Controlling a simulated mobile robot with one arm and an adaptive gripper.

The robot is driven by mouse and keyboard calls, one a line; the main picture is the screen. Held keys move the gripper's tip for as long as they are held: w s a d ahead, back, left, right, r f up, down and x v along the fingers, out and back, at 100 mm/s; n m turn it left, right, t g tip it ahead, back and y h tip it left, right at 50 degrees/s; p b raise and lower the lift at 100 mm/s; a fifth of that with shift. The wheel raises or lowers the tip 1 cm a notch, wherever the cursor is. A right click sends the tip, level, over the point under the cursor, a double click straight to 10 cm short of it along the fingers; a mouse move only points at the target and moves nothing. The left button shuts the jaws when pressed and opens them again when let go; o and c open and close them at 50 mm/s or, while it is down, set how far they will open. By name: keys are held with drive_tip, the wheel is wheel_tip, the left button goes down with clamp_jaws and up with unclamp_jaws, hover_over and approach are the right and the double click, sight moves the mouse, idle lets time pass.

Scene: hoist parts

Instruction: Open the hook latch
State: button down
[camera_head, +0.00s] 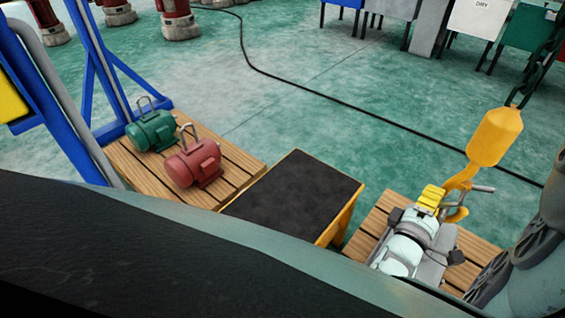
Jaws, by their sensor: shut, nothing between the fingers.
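The yellow hoist hook (458,186) hangs at the right below a yellow block (494,137) on a dark chain. A grey bar (482,189), which may be part of the latch, sticks out to the right beside the hook. I cannot tell from this view how the latch stands. My gripper (431,197), with yellow ribbed fingertips, is shut and empty just left of the hook. The fingertips overlap the hook's left side in the picture, so I cannot tell whether they touch. My pale wrist (403,252) hides part of what is below.
A wooden pallet (372,226) lies below the hook. A black-topped yellow stand (295,195) is left of it. Another pallet (238,176) holds a green motor (152,130) and a red motor (193,164). A blue frame (92,65) stands at left. A black cable (330,92) crosses the open floor.

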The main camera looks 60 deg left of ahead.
drive_tip(key=c, duration=1.7)
unclamp_jaws()
drive_tip(key=shift+f, duration=0.35)
